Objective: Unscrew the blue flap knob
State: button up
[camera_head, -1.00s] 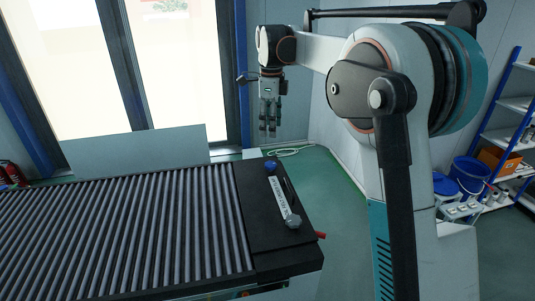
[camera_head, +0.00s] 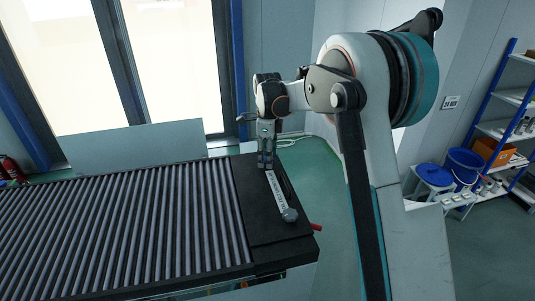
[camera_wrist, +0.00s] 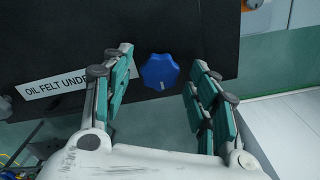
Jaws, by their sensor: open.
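The blue flap knob (camera_wrist: 160,72) is a lobed knob on the black panel, seen in the wrist view between my open fingers and a little beyond their tips. My gripper (camera_wrist: 164,75) is open, with one teal-padded finger set on each side of the knob and visible gaps between. In the head view my gripper (camera_head: 266,163) points down at the far end of the black panel (camera_head: 245,205) and hides the knob there. A white label strip (camera_head: 276,190) runs from near the gripper to a grey knob (camera_head: 289,215) at the near end.
A conveyor of grey rollers (camera_head: 120,225) lies left of the panel. A red handle (camera_head: 315,227) sticks out at its right edge. Blue buckets (camera_head: 465,165) and a shelf (camera_head: 505,130) stand at the right. Green floor (camera_head: 325,190) is clear beside the panel.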

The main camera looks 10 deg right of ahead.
jog(key=shift+f, duration=0.1)
jog(key=c, duration=1.1)
jog(key=shift+o, duration=0.2)
